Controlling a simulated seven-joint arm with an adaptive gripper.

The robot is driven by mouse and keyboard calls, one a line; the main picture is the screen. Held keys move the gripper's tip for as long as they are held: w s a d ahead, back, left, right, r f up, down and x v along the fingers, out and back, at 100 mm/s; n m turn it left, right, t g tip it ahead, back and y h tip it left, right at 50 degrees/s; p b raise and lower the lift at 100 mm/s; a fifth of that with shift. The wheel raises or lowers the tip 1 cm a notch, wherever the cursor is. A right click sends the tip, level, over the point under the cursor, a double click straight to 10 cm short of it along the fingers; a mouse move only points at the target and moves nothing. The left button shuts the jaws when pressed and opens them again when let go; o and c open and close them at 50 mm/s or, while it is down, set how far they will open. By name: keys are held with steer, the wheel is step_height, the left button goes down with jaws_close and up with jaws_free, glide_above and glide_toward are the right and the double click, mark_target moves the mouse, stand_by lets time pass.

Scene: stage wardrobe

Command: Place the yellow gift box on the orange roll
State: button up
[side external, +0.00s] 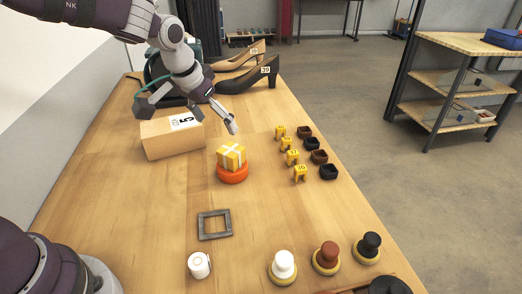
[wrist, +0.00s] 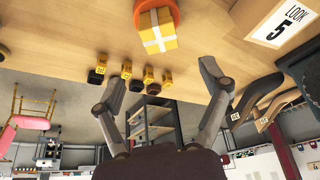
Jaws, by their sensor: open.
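The yellow gift box (side external: 231,155) with white ribbon sits on top of the orange roll (side external: 232,175) in the side external view. In the wrist view, the box (wrist: 157,32) is at the top centre, and part of the orange roll (wrist: 172,8) shows behind it, cut by the frame edge. My gripper (wrist: 162,72) is open and empty, its fingers spread wide. It is apart from the box, above and behind it in the side external view.
A cardboard box marked 5 (side external: 172,140) stands left of the roll. High-heeled shoes (side external: 250,78) are at the back. Several yellow number stands (side external: 292,157) and dark small items are to the right. A grey frame (side external: 214,225), white roll (side external: 199,265) and knobbed stamps (side external: 283,265) are in front.

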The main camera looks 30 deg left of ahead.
steer(key=s+r, duration=0.3)
steer(key=s, duration=0.6)
steer(key=s+r+t, duration=0.1)
steer(key=s+r, duration=0.3)
steer(key=s, duration=0.5)
steer(key=shift+s+a, duration=0.35)
steer(key=shift+s, duration=0.05)
